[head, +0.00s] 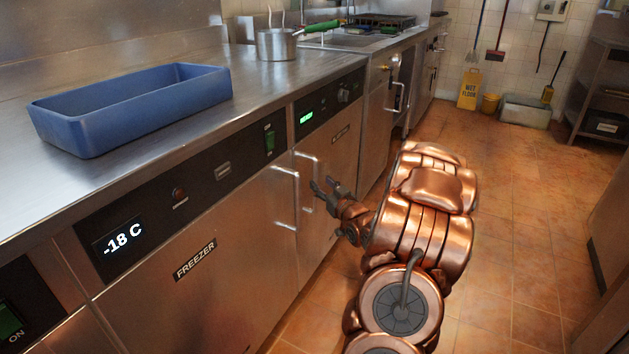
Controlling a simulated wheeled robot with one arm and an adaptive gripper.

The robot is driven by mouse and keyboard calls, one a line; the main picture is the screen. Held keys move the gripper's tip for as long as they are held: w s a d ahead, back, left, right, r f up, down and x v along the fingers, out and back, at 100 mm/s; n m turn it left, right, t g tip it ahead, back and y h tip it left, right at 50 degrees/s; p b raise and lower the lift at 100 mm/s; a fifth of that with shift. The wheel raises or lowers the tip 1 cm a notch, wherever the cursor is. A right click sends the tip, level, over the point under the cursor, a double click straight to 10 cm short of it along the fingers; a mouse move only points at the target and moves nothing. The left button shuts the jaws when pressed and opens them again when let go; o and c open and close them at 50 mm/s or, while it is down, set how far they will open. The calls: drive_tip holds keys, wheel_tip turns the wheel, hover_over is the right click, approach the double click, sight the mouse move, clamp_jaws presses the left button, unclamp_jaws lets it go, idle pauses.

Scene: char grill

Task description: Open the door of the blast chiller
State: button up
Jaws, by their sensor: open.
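The blast chiller appears to be the steel unit just beyond the freezer, with a dark panel and green display (307,117); its small label (340,133) is too small to read surely. Its door (343,165) looks shut. An upright bar handle (307,182) stands at the door's left side. My gripper (322,187) is open and empty, with its fingers pointing at this handle from the right. The fingertips are very close to the handle; I cannot tell whether they touch it. My copper-coloured arm hides the lower right of the door.
The freezer door (215,290) is shut, and its handle (287,198) sticks out just left of the chiller's handle. A blue tray (130,110) and a pot (277,45) stand on the counter. A yellow wet floor sign (469,90) stands far back. The tiled floor (510,220) to the right is clear.

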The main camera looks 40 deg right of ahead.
sight(317, 179)
drive_tip(key=shift+b+x, duration=0.45)
drive_tip(key=shift+x, duration=2)
clamp_jaws()
